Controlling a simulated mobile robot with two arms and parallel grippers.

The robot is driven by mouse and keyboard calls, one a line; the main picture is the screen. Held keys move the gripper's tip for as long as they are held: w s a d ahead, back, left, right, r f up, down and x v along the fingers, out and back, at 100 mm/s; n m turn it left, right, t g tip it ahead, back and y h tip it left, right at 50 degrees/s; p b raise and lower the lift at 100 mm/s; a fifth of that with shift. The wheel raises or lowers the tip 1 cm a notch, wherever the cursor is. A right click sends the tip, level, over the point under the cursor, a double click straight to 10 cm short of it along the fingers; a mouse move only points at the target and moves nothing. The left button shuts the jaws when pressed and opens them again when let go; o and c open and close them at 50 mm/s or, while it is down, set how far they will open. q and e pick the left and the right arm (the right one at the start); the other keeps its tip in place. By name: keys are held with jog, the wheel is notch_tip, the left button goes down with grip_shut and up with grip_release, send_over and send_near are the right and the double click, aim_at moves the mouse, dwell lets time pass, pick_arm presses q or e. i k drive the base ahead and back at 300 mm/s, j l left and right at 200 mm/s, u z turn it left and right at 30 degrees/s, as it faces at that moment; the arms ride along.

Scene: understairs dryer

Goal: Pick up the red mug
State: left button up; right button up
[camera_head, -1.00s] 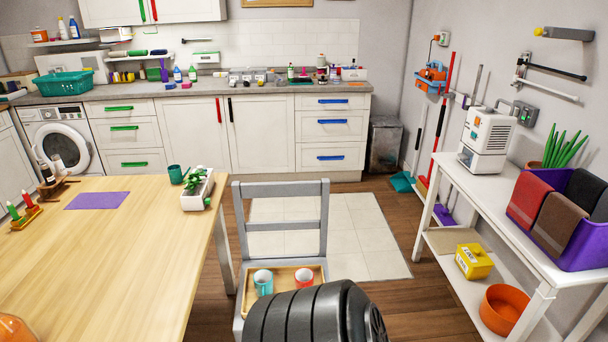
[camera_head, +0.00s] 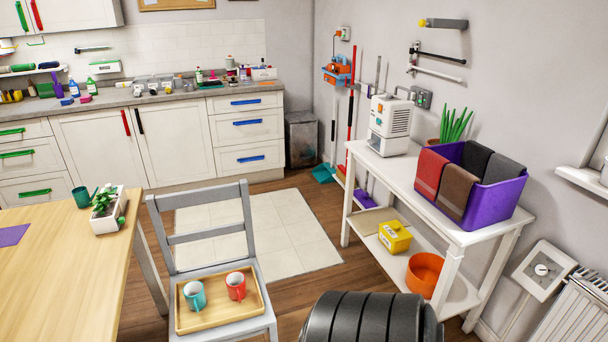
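The red mug (camera_head: 236,287) stands upright on a wooden tray (camera_head: 220,318). The tray lies on the seat of a grey chair (camera_head: 206,238). A teal mug (camera_head: 194,295) stands just left of the red mug on the same tray, with a small space between them. Both mugs look empty of any grip. A dark ribbed part of my own body shows at the bottom, right of the chair. Neither of my grippers is in view.
A wooden table (camera_head: 66,270) stands left of the chair, with a white planter (camera_head: 108,213) near its edge. A white side table (camera_head: 400,185) along the right wall holds a purple bin (camera_head: 492,197). Open floor with a pale mat (camera_head: 285,240) lies behind the chair.

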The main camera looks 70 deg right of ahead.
aim_at(234, 281)
jog(key=z, duration=0.45)
jog(key=k+j+z, duration=0.1)
jog(key=z, duration=0.75)
jog(key=k+z, duration=0.1)
jog(key=z, duration=0.3)
jog(key=i+z, duration=0.3)
jog(key=k, duration=0.1)
